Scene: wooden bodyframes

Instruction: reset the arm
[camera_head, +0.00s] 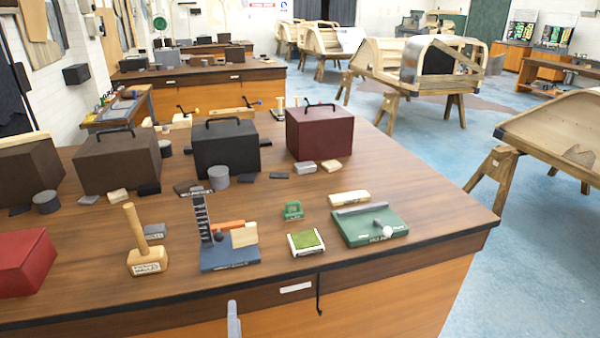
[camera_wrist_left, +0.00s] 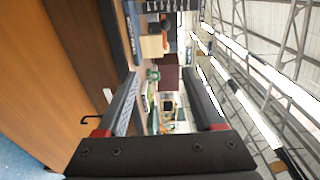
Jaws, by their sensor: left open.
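My left gripper shows in the head view only as a small grey tip (camera_head: 233,320) at the bottom edge, in front of the workbench (camera_head: 400,195). In the left wrist view, which is turned on its side, my left gripper (camera_wrist_left: 161,74) has its two dark fingers wide apart with nothing between them. It stands off the bench's front, apart from the things on top. The rest of the left arm is hidden. My right arm and gripper are in neither view.
The bench top holds a mallet (camera_head: 146,240), a blue-based stand (camera_head: 229,254), a green board (camera_head: 370,226), a green pad (camera_head: 306,242) and several lidded boxes, one maroon (camera_head: 320,133). A hook (camera_head: 319,294) hangs at the front edge.

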